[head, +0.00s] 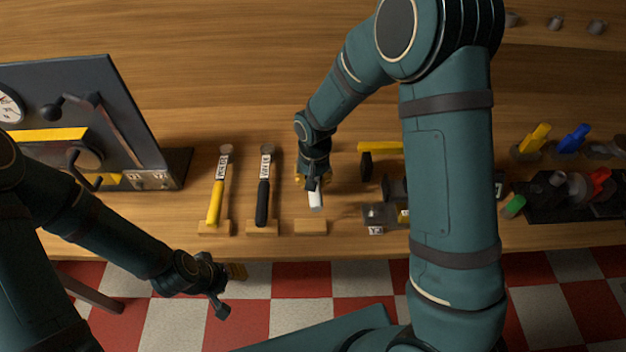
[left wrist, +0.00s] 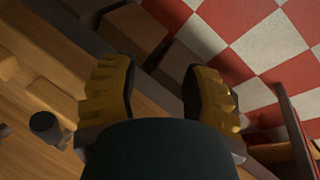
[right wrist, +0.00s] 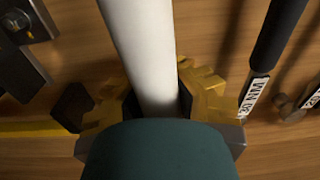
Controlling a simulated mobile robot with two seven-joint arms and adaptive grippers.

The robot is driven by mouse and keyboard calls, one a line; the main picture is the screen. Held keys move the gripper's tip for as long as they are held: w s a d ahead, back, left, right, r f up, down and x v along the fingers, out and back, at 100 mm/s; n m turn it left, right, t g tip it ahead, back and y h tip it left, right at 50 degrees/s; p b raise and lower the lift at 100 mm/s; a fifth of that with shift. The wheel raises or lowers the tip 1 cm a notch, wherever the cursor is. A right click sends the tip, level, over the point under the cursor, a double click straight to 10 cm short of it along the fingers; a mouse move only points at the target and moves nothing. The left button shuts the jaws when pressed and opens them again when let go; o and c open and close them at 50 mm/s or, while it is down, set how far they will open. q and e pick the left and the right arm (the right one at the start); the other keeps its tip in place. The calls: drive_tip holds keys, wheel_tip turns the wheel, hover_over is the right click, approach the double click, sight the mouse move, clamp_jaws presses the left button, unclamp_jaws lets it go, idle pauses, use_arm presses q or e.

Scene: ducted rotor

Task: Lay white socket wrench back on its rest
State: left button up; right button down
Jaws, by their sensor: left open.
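The white socket wrench (head: 316,200) shows in the head view as a short stretch of white handle, just behind a low wooden rest block (head: 310,227). The wrench's head is hidden by my right gripper (head: 312,182). In the right wrist view the white handle (right wrist: 142,50) lies between the yellow fingers, which look closed on it. I cannot tell whether the handle touches the rest. My left gripper (head: 231,287) is open and empty, off the table's front edge above the floor; its spread fingers (left wrist: 160,90) show in the left wrist view.
A yellow-handled wrench (head: 215,203) and a black-handled wrench (head: 262,202) lie on rests to the left. A dark panel (head: 100,110) stands further left. Metal fixtures (head: 376,217) and a yellow-handled tool (head: 380,147) lie close to the right, partly behind my right arm.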

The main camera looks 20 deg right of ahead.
drive_tip(key=shift+f+b, duration=2.15)
drive_tip(key=shift+f, duration=0.75)
drive_tip(key=shift+f+b, duration=0.35)
drive_tip(key=shift+f, duration=0.05)
drive_tip(key=c, duration=1)
unclamp_jaws()
wheel_tip(320, 180, up, 12)
drive_tip(key=shift+s+d, duration=0.1)
